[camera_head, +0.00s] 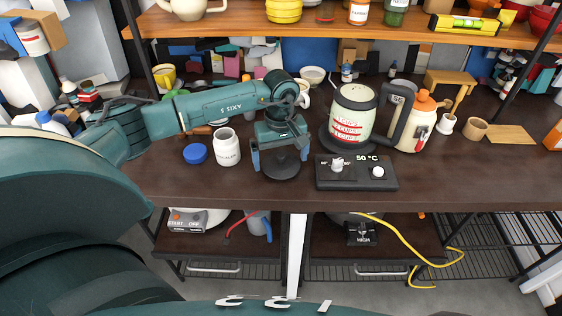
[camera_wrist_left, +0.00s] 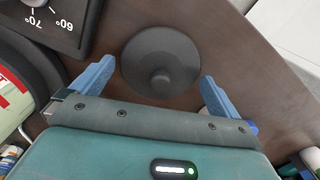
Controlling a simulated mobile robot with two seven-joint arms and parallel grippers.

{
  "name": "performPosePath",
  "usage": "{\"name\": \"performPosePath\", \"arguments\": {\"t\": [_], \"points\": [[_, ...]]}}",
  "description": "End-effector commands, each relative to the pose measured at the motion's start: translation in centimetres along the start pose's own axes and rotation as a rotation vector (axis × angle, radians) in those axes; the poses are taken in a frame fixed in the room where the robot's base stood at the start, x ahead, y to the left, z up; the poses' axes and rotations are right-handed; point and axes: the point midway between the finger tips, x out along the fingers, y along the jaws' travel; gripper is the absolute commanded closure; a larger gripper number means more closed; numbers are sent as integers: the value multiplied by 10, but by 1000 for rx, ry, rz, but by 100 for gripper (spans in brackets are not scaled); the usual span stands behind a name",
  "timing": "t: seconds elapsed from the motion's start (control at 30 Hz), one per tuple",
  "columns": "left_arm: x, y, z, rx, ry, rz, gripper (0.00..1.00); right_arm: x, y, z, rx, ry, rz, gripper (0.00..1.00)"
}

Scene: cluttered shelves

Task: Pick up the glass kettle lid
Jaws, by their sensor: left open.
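The kettle lid (camera_head: 281,166) is a dark round disc with a small knob, lying on the dark tabletop near its front edge. In the left wrist view the lid (camera_wrist_left: 160,58) lies flat with its knob toward my gripper. My left gripper (camera_head: 281,172) is open above the lid, with one blue finger on either side of it. In the left wrist view the fingers of my left gripper (camera_wrist_left: 157,86) are wide apart and nothing is held between them. The glass kettle (camera_head: 353,112) stands on its base to the right. My right gripper is not in view.
A control panel (camera_head: 356,173) with a dial sits right of the lid. A white jar (camera_head: 226,147) and a blue cap (camera_head: 195,154) are on its left. A wooden shelf (camera_head: 230,24) runs above the back of the table.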

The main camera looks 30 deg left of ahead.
Motion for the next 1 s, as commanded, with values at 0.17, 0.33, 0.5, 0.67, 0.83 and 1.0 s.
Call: {"name": "performPosePath", "arguments": {"t": [0.17, 0.33, 0.5, 0.67, 0.83, 1.0], "points": [[0, 0, 0, 0, 0, 0, 4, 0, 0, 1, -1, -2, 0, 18], [0, 0, 0, 0, 0, 0, 18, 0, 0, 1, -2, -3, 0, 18], [0, 0, 0, 0, 0, 0, 32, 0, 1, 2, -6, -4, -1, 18], [-1, 0, 0, 0, 0, 0, 33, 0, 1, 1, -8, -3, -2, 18], [-8, 1, 0, 0, 2, 3, 33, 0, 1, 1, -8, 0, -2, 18], [-37, 1, -1, 0, 5, 5, 33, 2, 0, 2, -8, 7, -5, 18]]}}
